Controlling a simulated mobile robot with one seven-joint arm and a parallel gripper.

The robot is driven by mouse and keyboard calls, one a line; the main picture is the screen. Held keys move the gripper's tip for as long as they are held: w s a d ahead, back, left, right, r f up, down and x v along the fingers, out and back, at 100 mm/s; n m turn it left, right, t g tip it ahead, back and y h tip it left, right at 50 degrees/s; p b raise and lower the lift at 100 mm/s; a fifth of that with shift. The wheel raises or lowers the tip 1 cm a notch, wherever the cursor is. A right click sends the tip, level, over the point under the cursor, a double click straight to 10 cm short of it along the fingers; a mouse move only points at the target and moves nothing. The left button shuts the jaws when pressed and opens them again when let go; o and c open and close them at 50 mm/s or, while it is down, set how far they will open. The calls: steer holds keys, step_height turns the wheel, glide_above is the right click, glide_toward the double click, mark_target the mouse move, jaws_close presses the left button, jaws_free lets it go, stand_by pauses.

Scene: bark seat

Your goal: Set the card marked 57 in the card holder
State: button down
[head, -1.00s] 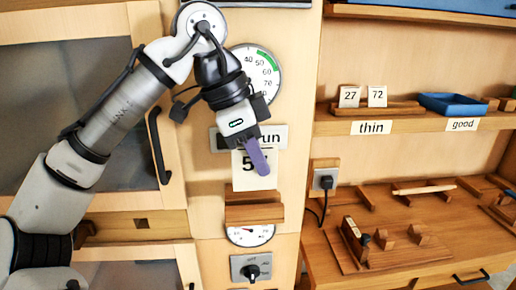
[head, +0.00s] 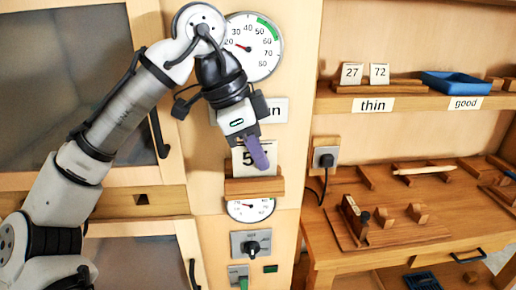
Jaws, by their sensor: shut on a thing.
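My gripper (head: 257,155), with a purple finger in front, is shut on a white card (head: 243,158). A 5 shows on the card; the finger covers most of the second digit. The card is upright in front of the cabinet post. The wooden card holder (head: 254,187) is fixed to the post directly below the gripper. The card's lower edge is out of sight at the holder's top edge, so it looks to be in or just behind its front lip. I cannot tell whether it rests on the bottom.
A dial (head: 252,47) is above, partly behind my arm, and a smaller dial (head: 250,210) is under the holder. A knob switch (head: 251,244) is lower. On the right shelf, cards 27 (head: 351,74) and 72 (head: 379,74) stand in a rack beside a blue tray (head: 455,83).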

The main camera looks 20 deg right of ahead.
stand_by(0.3)
steer(key=c, duration=1.5)
jaws_free()
